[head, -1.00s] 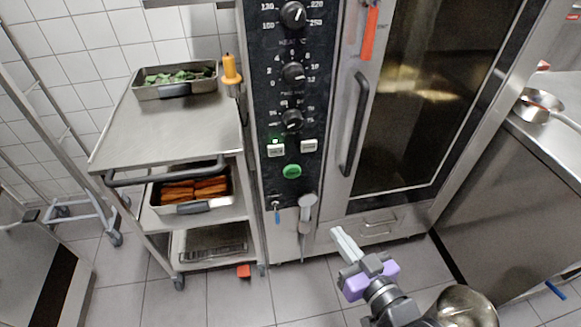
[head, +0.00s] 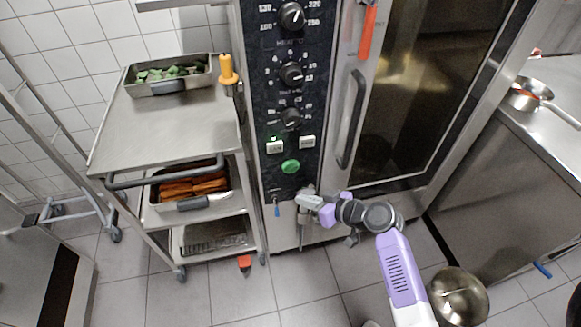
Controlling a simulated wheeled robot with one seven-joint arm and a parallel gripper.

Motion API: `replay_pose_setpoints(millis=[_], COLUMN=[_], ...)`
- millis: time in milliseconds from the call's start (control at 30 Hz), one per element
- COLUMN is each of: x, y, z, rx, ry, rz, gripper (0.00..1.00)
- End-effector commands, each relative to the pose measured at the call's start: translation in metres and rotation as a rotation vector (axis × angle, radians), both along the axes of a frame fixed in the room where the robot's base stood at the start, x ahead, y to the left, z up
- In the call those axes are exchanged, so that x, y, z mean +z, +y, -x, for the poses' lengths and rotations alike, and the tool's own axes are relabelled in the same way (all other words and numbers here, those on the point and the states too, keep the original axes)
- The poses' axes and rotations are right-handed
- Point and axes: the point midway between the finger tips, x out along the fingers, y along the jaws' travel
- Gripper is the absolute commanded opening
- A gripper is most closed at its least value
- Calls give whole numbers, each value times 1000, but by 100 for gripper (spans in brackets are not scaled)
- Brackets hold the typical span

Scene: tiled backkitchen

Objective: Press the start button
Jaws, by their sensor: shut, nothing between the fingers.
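The green round start button (head: 290,167) sits low on the black control panel (head: 289,90) of the oven, below two small white switches. My gripper (head: 303,198) is shut and empty. In the head view it appears just below and slightly right of the button, in front of the lower end of the panel. The button is fully visible and not covered by the gripper. I cannot tell how far the fingertips are from the oven front.
A steel trolley (head: 170,125) with trays stands left of the oven. The oven door handle (head: 353,118) stands out right of the panel. A steel bowl (head: 458,297) is at the lower right. A steel counter (head: 540,125) is on the right.

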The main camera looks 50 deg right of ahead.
Motion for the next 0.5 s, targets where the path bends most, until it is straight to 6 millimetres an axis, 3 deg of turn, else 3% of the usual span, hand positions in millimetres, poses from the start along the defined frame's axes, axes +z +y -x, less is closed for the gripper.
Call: replay_pose_setpoints(millis=[500], x=[0], y=[-6], z=[-8], rx=[-1], ry=[-2], rz=[6], gripper=[0])
